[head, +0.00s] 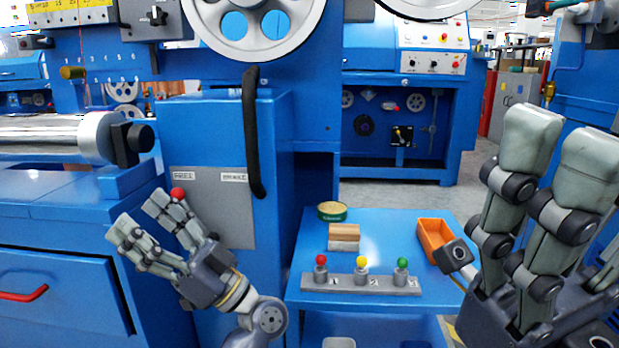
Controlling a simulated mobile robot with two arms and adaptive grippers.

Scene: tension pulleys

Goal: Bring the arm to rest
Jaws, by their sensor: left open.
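My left gripper (143,213) is in front of the blue machine cabinet, at the lower left of the head view. Its grey fingers are spread and point up and left, with nothing held between them. A small red ball knob (178,193) shows right beside its upper fingertip; I cannot tell whether they touch. My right gripper (560,140) is large and close at the right edge. Its long fingers point up, apart and empty, and a shorter digit sticks out to the left. Part of its palm is cut off by the frame.
A blue bench (385,235) holds a grey strip (360,283) with red, yellow and green knobs, a wooden block (344,232), a round tin (332,211) and an orange bin (434,235). A black curved handle (252,140) is on the cabinet. A metal cylinder (50,133) lies left.

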